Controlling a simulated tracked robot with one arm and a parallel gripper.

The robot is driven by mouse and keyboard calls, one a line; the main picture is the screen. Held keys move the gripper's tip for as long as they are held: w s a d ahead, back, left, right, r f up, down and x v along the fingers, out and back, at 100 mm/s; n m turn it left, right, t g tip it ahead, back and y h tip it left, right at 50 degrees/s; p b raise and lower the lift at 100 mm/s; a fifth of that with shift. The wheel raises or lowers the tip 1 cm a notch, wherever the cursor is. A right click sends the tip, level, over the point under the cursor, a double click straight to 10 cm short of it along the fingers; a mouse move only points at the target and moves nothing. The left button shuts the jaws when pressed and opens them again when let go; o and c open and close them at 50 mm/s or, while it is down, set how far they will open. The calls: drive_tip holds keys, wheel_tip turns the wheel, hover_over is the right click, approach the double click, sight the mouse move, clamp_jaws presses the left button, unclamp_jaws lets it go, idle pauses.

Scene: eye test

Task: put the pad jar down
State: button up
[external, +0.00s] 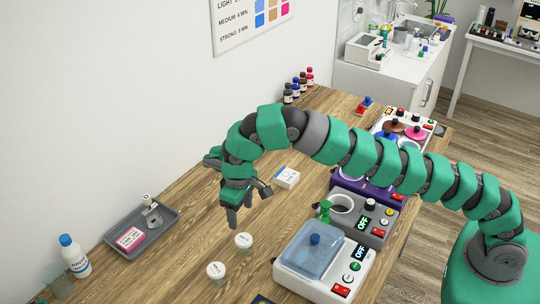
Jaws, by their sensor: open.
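Two small jars with round white tops stand on the wooden table (180,262) in the external view, a farther jar (243,241) and a nearer jar (215,271). Marks on their tops are too small to read, so I cannot tell which is the pad jar. My gripper (250,206) points down above the table, just behind the farther jar in the picture. Its fingers are spread, and I see nothing between them. Both jars look apart from the fingers.
A grey tray (118,240) with a pink box lies left, near a white bottle (74,256). A blue-lidded machine (323,262) and a grey heater unit (362,216) stand at right. Small bottles (296,87) line the wall.

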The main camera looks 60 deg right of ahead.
drive_tip(key=d+r+m+t, duration=0.1)
drive_tip(key=d+r+t, duration=0.1)
drive_tip(key=d+r, duration=0.6)
drive_tip(key=w+d+r+t, duration=0.1)
drive_tip(key=d+r+t, duration=0.25)
drive_tip(key=r, duration=0.75)
drive_tip(key=d+r+m+t, duration=0.1)
drive_tip(key=d+r+t, duration=0.1)
drive_tip(key=d+r, duration=0.6)
drive_tip(key=s+d+r+t, duration=0.4)
drive_tip(key=s+d+r, duration=0.2)
drive_tip(key=s+r, duration=0.4)
drive_tip(key=s+d+r+t, duration=0.3)
drive_tip(key=s+d+r, duration=0.4)
drive_tip(key=s+r, duration=0.4)
drive_tip(key=shift+r+t, duration=0.35)
drive_tip(key=shift+r, duration=0.45)
drive_tip(key=shift+s, duration=0.1)
wheel_tip(320, 180, down, 2)
drive_tip(key=shift+b, duration=1)
drive_tip(key=shift+o, duration=0.3)
